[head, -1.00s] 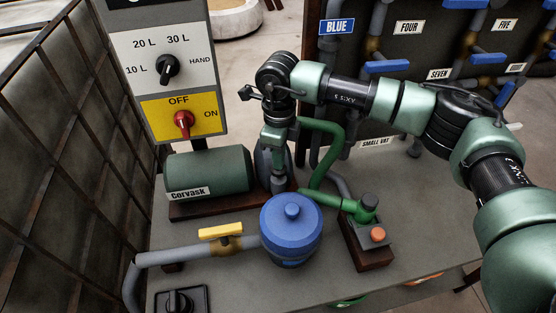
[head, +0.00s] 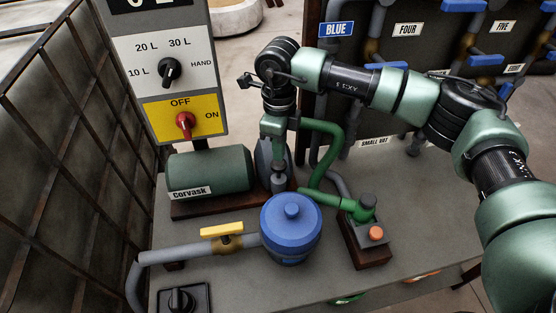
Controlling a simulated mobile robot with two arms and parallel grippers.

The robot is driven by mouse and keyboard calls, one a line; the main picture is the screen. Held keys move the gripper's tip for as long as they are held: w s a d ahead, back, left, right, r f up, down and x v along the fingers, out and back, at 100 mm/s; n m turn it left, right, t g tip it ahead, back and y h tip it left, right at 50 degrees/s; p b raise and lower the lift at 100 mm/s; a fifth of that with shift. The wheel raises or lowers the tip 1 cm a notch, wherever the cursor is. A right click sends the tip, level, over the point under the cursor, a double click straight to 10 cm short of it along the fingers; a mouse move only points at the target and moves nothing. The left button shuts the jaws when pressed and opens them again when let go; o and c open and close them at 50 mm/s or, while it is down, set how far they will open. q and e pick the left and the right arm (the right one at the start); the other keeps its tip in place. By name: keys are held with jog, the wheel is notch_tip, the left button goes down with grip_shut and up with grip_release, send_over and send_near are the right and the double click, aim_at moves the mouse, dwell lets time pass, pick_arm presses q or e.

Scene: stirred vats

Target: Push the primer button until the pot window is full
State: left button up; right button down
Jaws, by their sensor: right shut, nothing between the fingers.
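A blue lidded pot (head: 290,232) with a knob on its lid stands mid-bench at the end of a grey pipe. I cannot make out a window on it from this side. An orange button (head: 376,233) sits on a small grey box on a brown base, right of the pot, beside a green pipe. My right gripper (head: 278,184) is shut and empty, pointing down just behind the pot and to the right of the green motor. It is well left of the orange button and apart from it. My left gripper is not in view.
A green motor (head: 210,171) marked Corvask stands left of my gripper. A panel with a black dial (head: 169,70) and red switch (head: 185,123) rises behind it. A yellow-handled valve (head: 221,231) is on the grey pipe.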

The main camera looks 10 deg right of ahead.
jog(key=shift+r, duration=0.1)
notch_tip(320, 180, up, 6)
jog(key=p, duration=0.3)
dwell(0.6)
